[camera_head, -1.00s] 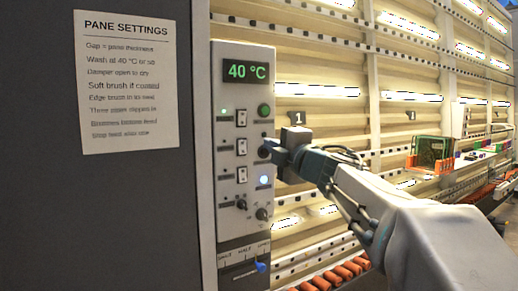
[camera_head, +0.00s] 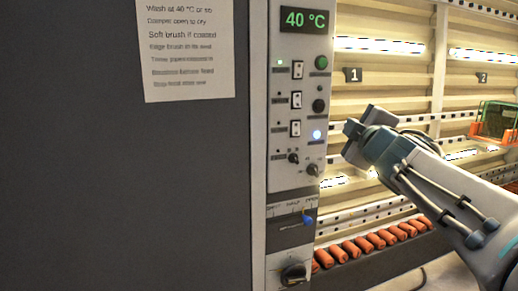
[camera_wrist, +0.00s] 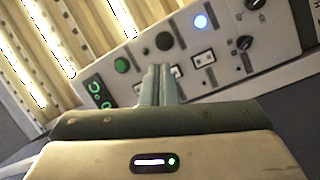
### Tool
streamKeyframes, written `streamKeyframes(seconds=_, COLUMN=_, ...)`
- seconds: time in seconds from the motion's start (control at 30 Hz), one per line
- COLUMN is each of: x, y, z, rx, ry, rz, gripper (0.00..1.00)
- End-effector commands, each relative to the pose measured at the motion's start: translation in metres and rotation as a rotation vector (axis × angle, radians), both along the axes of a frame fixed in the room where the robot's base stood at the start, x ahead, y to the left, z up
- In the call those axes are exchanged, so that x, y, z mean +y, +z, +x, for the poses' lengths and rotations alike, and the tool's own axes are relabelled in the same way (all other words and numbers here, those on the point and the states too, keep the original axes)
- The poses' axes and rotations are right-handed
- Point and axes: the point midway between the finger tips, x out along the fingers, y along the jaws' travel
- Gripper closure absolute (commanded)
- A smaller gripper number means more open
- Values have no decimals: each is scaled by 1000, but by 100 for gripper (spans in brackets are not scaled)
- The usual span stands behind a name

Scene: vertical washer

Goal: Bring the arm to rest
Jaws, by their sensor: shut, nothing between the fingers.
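My gripper (camera_head: 353,138) is to the right of the control panel (camera_head: 283,165), clear of its buttons as far as the head view shows. Its fingers are shut and hold nothing. In the wrist view the closed fingers (camera_wrist: 159,84) point toward the panel, and a dark knob, a white switch and a lit blue button show beyond them. My arm reaches in from the lower right of the head view.
The panel's display (camera_head: 304,19) reads 40 °C, and a blue slider handle (camera_head: 308,221) sits low on it. A settings sheet (camera_head: 188,50) hangs on the dark wall. Orange rollers (camera_head: 375,241) line the washer's base. A green-framed crate (camera_head: 496,121) stands at right.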

Motion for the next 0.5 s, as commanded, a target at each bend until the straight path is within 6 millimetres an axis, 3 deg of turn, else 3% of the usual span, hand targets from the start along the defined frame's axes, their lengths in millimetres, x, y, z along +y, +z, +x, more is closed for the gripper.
streamKeyframes(seconds=0.13, x=-11, y=-71, z=-27, rx=187, ry=-177, rz=273, gripper=100)
streamKeyframes(seconds=0.27, x=-8, y=-145, z=-64, rx=394, ry=-326, rz=496, gripper=100)
streamKeyframes(seconds=0.4, x=12, y=-224, z=-120, rx=654, ry=-474, rz=708, gripper=100)
streamKeyframes(seconds=0.5, x=33, y=-270, z=-164, rx=837, ry=-563, rz=827, gripper=100)
